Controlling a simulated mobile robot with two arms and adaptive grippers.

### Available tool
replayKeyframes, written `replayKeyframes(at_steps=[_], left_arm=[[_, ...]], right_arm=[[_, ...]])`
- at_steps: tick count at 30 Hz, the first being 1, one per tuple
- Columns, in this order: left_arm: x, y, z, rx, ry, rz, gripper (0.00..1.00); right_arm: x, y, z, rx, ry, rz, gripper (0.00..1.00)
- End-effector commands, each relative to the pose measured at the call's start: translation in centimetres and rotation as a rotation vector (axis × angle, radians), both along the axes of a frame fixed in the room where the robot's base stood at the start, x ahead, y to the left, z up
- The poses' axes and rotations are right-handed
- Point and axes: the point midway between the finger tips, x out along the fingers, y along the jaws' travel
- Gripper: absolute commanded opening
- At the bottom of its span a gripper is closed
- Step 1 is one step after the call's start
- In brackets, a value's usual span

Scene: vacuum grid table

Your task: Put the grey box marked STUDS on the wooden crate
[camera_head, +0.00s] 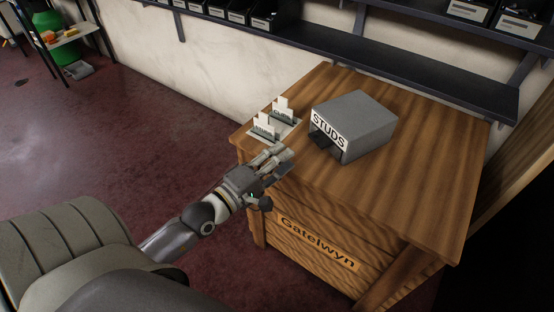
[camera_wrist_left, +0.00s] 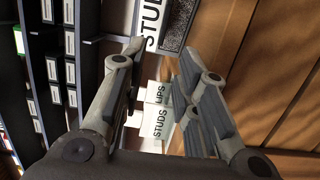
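The grey box marked STUDS (camera_head: 366,118) sits on top of the wooden crate (camera_head: 430,185), towards its back middle. Its white label faces the front left, above a dark opening. The crate bears the word Gatelwyn on its front. My left gripper (camera_head: 279,160) is at the crate's left front edge, apart from the box on its left. In the left wrist view its fingers (camera_wrist_left: 160,55) are spread with nothing between them. Part of the box's label (camera_wrist_left: 151,24) shows beyond the fingertips. My right gripper is not in view.
Two small card holders with white cards (camera_head: 265,127) stand on a pale mat at the crate's left corner; one card reads STUDS in the left wrist view (camera_wrist_left: 163,122). A dark wall shelf (camera_head: 400,70) runs behind the crate. The red floor to the left is open.

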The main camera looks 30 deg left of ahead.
Motion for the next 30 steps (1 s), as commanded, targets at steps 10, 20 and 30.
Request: replayKeyframes(at_steps=[10, 20, 30], left_arm=[[-1.1, 0.0, 3.0, -0.413, -0.048, 0.017, 0.28], [-3.1, 5.4, 5.9, -1.832, -0.208, 0.120, 0.28], [-6.9, 6.1, -4.2, 2.938, 0.474, -0.445, 0.28]], right_arm=[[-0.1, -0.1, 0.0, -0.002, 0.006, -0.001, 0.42], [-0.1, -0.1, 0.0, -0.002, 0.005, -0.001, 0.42], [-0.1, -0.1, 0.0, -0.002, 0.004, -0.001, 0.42]])
